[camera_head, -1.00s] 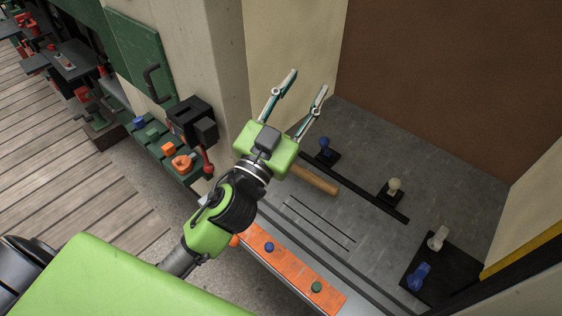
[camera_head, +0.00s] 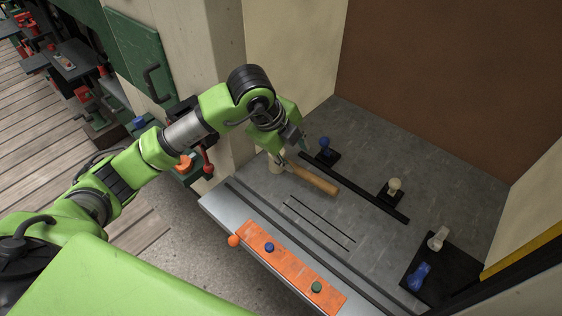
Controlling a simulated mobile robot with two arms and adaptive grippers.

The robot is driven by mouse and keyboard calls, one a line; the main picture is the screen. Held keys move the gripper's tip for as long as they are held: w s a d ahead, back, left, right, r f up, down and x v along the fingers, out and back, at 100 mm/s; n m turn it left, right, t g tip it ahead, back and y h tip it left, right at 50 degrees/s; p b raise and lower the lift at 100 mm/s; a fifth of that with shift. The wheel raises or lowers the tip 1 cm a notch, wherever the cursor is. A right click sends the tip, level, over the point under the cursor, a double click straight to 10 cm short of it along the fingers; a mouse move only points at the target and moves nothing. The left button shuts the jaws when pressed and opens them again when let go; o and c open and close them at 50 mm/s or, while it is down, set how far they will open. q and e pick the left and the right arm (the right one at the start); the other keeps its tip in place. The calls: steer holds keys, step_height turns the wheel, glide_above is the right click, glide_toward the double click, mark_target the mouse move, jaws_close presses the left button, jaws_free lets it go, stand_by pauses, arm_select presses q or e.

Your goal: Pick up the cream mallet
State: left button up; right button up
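The mallet lies on the grey floor of the recess. Its tan wooden handle (camera_head: 316,181) points down and to the right, and its cream head (camera_head: 275,166) shows partly at the upper left end. My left gripper (camera_head: 292,153) points down over the mallet, close to where the handle meets the head. Its fingers are mostly hidden by the wrist and seen at a steep angle, so I cannot tell how far apart they are or whether they touch the mallet. My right gripper is not in view.
A blue knob (camera_head: 324,143) and a cream knob (camera_head: 394,185) stand along a black rail beyond the mallet. A black plate (camera_head: 446,268) with pale and blue levers lies at right. An orange strip (camera_head: 291,268) with buttons runs along the front edge. A concrete pillar (camera_head: 226,60) stands at left.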

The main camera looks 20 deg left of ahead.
mark_target(294, 166)
arm_select(q)
steer(key=shift+n+y, duration=0.4)
steer(key=shift+y, duration=0.2)
steer(key=w+f, duration=0.1)
steer(key=f, duration=0.1)
steer(key=w+a+f+p, duration=0.1)
steer(key=f, duration=0.1)
steer(key=w+f+p, duration=0.1)
steer(key=f, duration=0.2)
steer(key=shift+w+a, duration=0.15)
steer(key=shift+a, duration=0.25)
steer(key=shift+w+f, duration=0.1)
steer(key=shift+f, duration=0.2)
steer(key=shift+w+f+p, duration=0.2)
steer(key=shift+f+p, duration=0.25)
steer(key=shift+p, duration=0.1)
steer(key=p+x, duration=0.1)
steer(key=x, duration=0.2)
steer(key=shift+f, duration=0.2)
steer(key=shift+w+f, duration=0.2)
steer(key=shift+f, duration=0.3)
steer(key=shift+r, duration=0.1)
jaws_close()
